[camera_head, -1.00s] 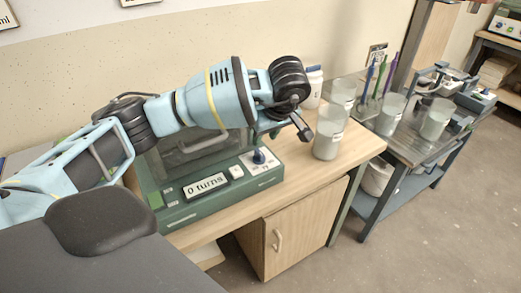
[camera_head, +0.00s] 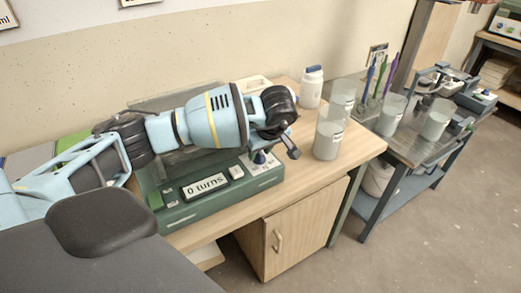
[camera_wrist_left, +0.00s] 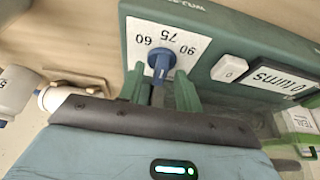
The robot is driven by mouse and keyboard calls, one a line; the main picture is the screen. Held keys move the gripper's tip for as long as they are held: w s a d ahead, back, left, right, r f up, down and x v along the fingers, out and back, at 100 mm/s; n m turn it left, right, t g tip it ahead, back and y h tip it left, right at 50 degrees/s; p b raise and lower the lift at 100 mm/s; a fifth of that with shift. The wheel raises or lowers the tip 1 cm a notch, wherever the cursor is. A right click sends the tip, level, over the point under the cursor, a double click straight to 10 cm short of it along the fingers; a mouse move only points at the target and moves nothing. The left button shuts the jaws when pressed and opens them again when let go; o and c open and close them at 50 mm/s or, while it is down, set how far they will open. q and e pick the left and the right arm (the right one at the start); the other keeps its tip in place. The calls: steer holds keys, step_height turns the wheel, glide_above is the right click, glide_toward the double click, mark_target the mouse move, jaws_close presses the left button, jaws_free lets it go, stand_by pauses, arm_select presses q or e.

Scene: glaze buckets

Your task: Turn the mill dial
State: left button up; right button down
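The mill (camera_head: 225,200) is a green box on the wooden bench, with a display (camera_head: 205,186) reading "0 turns" and a white button (camera_head: 236,172). Its blue dial (camera_head: 260,157) sits on a white scale plate, partly covered by my arm. In the left wrist view the dial (camera_wrist_left: 161,62) points toward the gripper, by marks 60, 75 and 90. My left gripper (camera_wrist_left: 159,84) is open, its two green fingers apart on either side of the dial's near end. I cannot tell whether either finger touches it. My right gripper is in neither view.
Cloudy glaze buckets (camera_head: 328,138) stand on the bench right of the mill, near my left wrist. A white jar (camera_head: 312,88) stands behind. A metal cart (camera_head: 405,150) at right holds more buckets and brushes. The bench front right is clear.

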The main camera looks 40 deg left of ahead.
arm_select(q)
jaws_close()
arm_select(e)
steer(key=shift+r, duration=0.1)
arm_select(q)
steer(key=shift+w+r+n+g+p, duration=0.15)
steer(key=shift+n+g+p, duration=0.25)
steer(key=shift+n, duration=0.6)
steer(key=n+g, duration=0.1)
steer(key=n, duration=0.1)
steer(key=shift+n+p, duration=0.3)
steer(key=shift+p, duration=0.05)
steer(key=n+g, duration=0.1)
steer(key=n, duration=0.1)
steer(key=n+g, duration=0.1)
steer(key=n, duration=0.2)
steer(key=shift+w+p, duration=0.15)
steer(key=shift+p, duration=0.15)
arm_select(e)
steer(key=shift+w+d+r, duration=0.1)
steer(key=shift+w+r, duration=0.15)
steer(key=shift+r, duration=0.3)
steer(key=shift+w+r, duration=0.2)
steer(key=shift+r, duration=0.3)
arm_select(q)
steer(key=shift+n, duration=0.3)
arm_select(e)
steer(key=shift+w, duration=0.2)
